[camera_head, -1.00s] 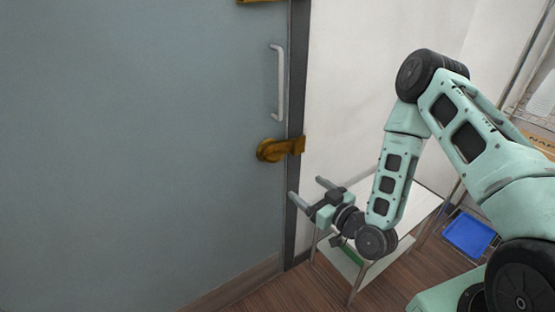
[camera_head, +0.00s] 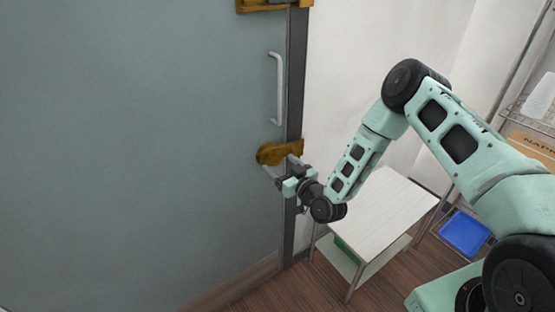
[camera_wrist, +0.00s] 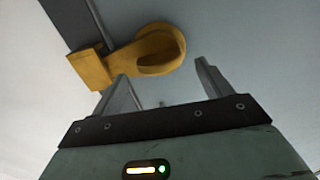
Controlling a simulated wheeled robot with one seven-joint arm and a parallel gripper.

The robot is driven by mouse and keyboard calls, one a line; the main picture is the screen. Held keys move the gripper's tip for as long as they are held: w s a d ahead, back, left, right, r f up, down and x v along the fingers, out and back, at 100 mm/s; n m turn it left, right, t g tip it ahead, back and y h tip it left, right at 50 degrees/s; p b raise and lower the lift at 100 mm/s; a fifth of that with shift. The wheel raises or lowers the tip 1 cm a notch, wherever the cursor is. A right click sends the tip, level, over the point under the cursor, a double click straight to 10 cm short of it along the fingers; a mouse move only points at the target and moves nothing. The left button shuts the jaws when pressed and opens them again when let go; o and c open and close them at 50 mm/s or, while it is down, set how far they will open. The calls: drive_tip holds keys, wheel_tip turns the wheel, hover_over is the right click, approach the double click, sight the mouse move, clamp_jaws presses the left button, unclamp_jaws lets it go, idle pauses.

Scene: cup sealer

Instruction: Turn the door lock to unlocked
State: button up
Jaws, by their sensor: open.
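The grey door (camera_head: 140,150) fills the left of the head view. A brass-coloured lock (camera_head: 272,153) sits near its right edge, below the door handle, with a part reaching right onto the dark frame. The lock's rounded knob (camera_wrist: 158,52) shows in the wrist view just beyond the fingers, with its flat plate (camera_wrist: 90,68) to the left. My gripper (camera_head: 281,167) is open just below and in front of the lock. In the wrist view its two fingers (camera_wrist: 164,85) point toward the knob, with nothing between them. I cannot tell whether a finger touches the lock.
A pale vertical handle (camera_head: 277,90) is above the lock. Another brass fitting (camera_head: 262,5) is at the top of the door. A white-topped table (camera_head: 385,205) stands right of the door, with a blue bin (camera_head: 465,233) farther right.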

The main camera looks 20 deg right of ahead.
drive_tip(key=shift+x, duration=1.4)
drive_tip(key=shift+s, duration=0.1)
drive_tip(key=c, duration=1.4)
